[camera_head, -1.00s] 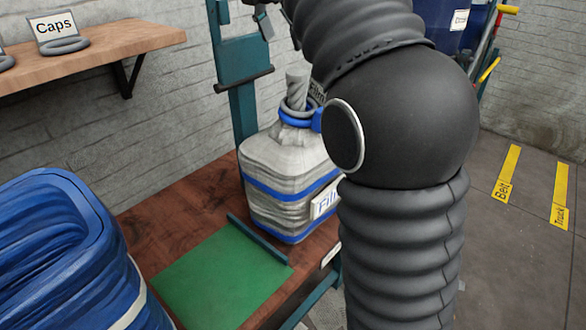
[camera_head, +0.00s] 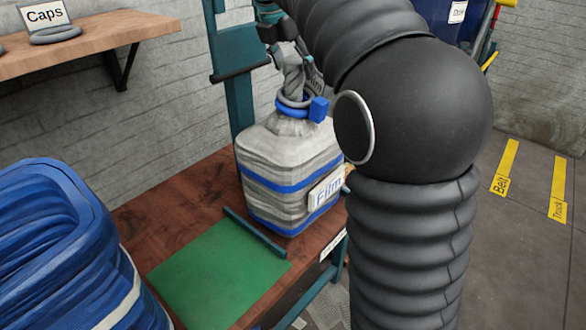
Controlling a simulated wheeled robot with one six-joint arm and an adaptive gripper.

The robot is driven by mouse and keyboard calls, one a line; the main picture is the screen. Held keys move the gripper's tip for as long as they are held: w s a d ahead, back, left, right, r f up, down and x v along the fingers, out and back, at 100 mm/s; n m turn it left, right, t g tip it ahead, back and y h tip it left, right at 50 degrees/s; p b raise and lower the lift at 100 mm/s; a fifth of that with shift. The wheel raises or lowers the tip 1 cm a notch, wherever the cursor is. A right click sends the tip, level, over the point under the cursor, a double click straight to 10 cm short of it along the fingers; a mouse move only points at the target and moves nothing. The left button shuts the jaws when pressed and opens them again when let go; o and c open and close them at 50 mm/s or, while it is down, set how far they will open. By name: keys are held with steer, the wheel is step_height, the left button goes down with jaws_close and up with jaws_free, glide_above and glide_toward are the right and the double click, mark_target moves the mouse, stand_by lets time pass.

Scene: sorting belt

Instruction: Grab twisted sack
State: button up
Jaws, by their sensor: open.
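The twisted sack (camera_head: 290,160) is a pale grey, bulging bag with blue bands and a "Film" label on its front right. It stands upright on the brown bench. Its gathered neck (camera_head: 293,82) rises through a grey ring and a blue clip (camera_head: 318,108). My gripper (camera_head: 287,50) is at the top of the neck, pointing down, with its jaws open. Its fingers overlap the neck top in the picture, and I cannot tell whether they touch it. My dark arm hides part of the area right of the neck.
A green mat (camera_head: 215,275) with a dark teal bar (camera_head: 255,234) lies in front of the sack. A blue bundle (camera_head: 60,250) fills the lower left. A wooden shelf (camera_head: 95,42) with a "Caps" sign is upper left. A teal post (camera_head: 238,100) stands behind the sack.

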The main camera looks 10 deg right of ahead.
steer(key=shift+x, duration=1.6)
steer(key=shift+r, duration=0.15)
jaws_close()
